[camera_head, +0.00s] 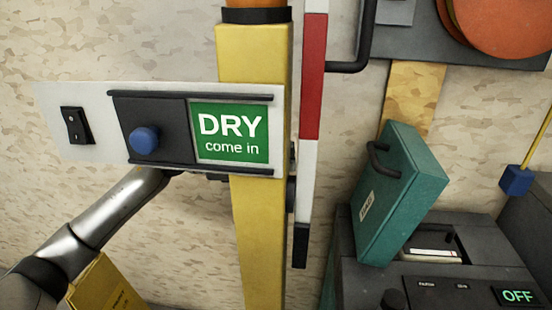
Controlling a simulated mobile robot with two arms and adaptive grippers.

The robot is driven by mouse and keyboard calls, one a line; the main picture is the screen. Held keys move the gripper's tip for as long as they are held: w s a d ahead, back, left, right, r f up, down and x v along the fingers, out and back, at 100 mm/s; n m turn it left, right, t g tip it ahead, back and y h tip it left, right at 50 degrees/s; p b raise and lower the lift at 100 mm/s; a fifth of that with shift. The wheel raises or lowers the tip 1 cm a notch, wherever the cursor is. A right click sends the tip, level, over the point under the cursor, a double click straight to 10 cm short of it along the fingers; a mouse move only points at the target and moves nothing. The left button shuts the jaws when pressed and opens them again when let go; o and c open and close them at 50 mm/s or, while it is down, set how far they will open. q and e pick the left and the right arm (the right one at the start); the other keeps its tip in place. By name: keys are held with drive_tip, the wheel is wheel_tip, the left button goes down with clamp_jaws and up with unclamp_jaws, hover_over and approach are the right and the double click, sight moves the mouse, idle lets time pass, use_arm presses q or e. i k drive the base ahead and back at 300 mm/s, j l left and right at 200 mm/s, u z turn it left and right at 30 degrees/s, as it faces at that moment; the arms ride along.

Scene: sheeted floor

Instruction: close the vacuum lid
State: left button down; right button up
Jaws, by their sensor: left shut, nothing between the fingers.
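The vacuum (460,290) is a dark grey machine at the lower right with a lit OFF display. Its teal lid (405,200) stands raised and tilted on the machine's left part, with a black handle and a small pale label. Beside the lid, an open recess (445,241) shows something pale inside. My left arm comes in from the left and runs behind the sign panel. My left gripper (216,177) is shut and empty, mostly hidden behind the panel's lower edge, well left of the lid. My right gripper is not in view.
A sign panel (100,155) reading "DRY come in", with a blue knob and a black switch, is on a yellow post (258,240). A red-and-white bar (312,100) hangs between post and lid. A blue block (516,180) hangs at the right.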

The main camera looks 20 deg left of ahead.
sight(401, 181)
drive_tip(key=j, duration=0.5)
drive_tip(key=k+j, duration=0.15)
drive_tip(key=j, duration=0.85)
